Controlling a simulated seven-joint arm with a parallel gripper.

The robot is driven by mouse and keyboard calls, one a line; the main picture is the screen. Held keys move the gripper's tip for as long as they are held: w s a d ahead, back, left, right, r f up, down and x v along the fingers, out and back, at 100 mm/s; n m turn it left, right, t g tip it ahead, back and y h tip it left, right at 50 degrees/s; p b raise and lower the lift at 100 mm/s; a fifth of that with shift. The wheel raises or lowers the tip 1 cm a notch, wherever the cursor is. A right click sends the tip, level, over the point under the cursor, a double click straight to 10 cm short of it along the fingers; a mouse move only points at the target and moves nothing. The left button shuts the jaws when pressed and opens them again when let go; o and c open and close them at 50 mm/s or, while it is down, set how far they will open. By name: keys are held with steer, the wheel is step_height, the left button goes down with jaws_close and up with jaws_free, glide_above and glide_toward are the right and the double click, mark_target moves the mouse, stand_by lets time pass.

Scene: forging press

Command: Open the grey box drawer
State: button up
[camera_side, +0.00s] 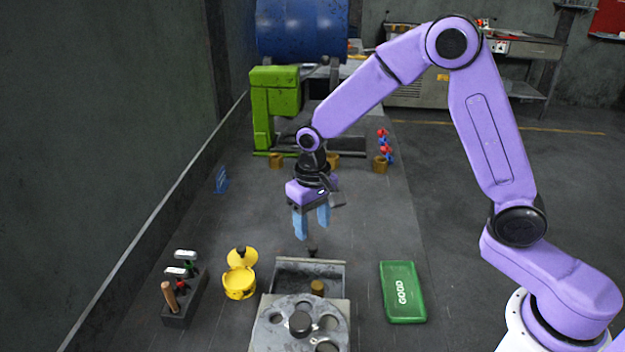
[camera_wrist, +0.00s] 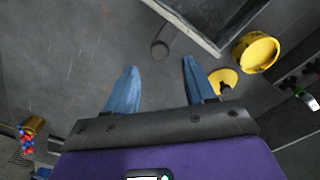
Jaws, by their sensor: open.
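The grey box (camera_side: 262,333) stands at the front middle of the table in the side view, with a round disc of holes and a black knob on top. Its drawer (camera_side: 341,272) stands out from the far side, open, and a brass piece (camera_side: 317,287) shows inside. The drawer's dark handle (camera_side: 312,248) points away from the box; it also shows in the wrist view (camera_wrist: 160,48). My gripper (camera_side: 312,230) is open and empty, with blue fingers pointing down above and just beyond the handle. In the wrist view the fingers (camera_wrist: 160,78) are apart from the handle.
A yellow lidded pot (camera_side: 240,285) and a tool rack (camera_side: 184,298) stand left of the box. A green tray marked GOOD (camera_side: 403,292) lies right. A green press (camera_side: 272,105) and brass cups (camera_side: 380,165) are behind. The table between is clear.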

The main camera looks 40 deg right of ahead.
step_height(320, 180, up, 12)
stand_by(0.4)
steer(key=shift+f, duration=0.1)
steer(key=s+d+f+n, duration=0.1)
steer(key=s+d+n, duration=0.2)
steer(key=s, duration=0.6)
steer(key=s+d+f+n, duration=0.1)
steer(key=s+d+n, duration=0.2)
steer(key=s, duration=0.7)
steer(key=s+d+f+n, duration=0.1)
steer(key=s+d+n, duration=0.2)
steer(key=s+n, duration=0.3)
steer(key=s, duration=0.4)
steer(key=shift+f+n, duration=0.3)
